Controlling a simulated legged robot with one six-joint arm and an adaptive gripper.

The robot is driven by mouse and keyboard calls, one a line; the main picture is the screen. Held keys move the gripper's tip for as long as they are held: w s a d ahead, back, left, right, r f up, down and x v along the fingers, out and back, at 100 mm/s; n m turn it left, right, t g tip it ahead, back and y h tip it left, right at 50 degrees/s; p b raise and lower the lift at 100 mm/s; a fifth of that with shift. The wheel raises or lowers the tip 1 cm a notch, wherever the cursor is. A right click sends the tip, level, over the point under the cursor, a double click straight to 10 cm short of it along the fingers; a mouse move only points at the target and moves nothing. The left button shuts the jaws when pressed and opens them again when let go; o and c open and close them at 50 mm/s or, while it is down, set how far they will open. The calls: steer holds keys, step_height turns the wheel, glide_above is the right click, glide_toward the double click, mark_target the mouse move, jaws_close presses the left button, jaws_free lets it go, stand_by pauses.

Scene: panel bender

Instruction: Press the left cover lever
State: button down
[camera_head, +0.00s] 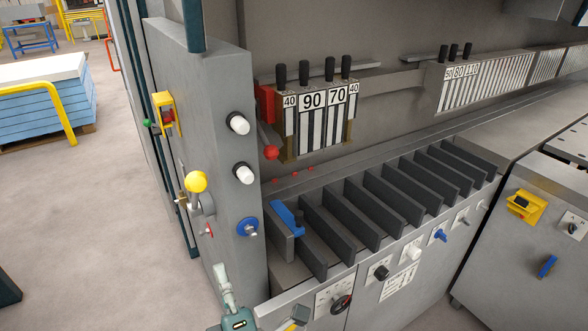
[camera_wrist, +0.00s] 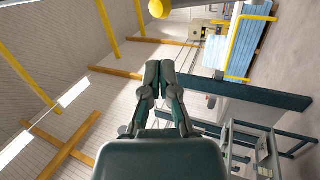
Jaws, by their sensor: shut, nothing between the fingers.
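A lever with a yellow ball knob (camera_head: 196,181) stands on the narrow side of the grey cabinet at the left in the head view. Its yellow ball (camera_wrist: 160,8) also shows at the top edge of the wrist view, partly cut off. A second lever with a red ball (camera_head: 271,152) is beside the numbered tool blocks. I cannot tell from labels which is the left cover lever. My gripper (camera_wrist: 160,72) is shut and empty in the wrist view, apart from the yellow ball. In the head view, part of my arm shows at the bottom, below the yellow ball.
The cabinet (camera_head: 222,90) also carries white knobs (camera_head: 238,123), a blue round knob (camera_head: 248,227) and a yellow switch box (camera_head: 165,113). Dark dividers (camera_head: 380,208) line the machine's front at the right. Open floor (camera_head: 90,200) lies left of the cabinet.

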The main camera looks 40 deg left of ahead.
steer(key=shift+d+f+t, duration=0.25)
steer(key=shift+d+t, duration=0.05)
steer(key=shift+t, duration=0.1)
steer(key=shift+a+h, duration=0.1)
steer(key=shift+h, duration=0.2)
glide_toward(199, 192)
steer(key=x, duration=0.7)
steer(key=shift+w+a+r, duration=0.15)
steer(key=shift+a, duration=0.2)
steer(key=shift+r, duration=0.1)
